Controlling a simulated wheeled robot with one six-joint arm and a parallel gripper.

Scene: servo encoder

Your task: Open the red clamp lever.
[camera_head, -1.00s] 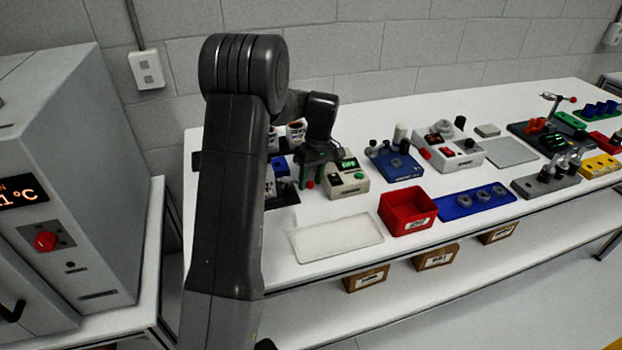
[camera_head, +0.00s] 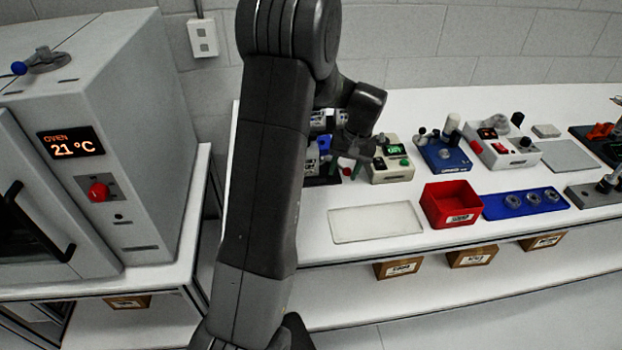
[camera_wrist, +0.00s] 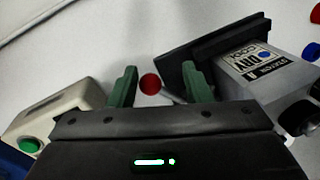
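The clamp lever's round red knob (camera_wrist: 150,84) shows in the wrist view between my two green fingers, with a short grey rod beside it partly hidden by the right finger. In the head view the small red knob (camera_head: 346,171) lies just below my gripper (camera_head: 351,163). My gripper (camera_wrist: 159,78) is open, with a clear gap between its fingers, and holds nothing. I cannot tell the height between fingertips and knob. A grey station (camera_wrist: 262,75) with a "DRY" label and a dark plate stands to the right of the fingers in the wrist view.
A clear tray (camera_head: 375,222), a red bin (camera_head: 450,204) and a blue plate (camera_head: 525,203) lie nearer the front edge. An oven (camera_head: 100,190) stands at the left.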

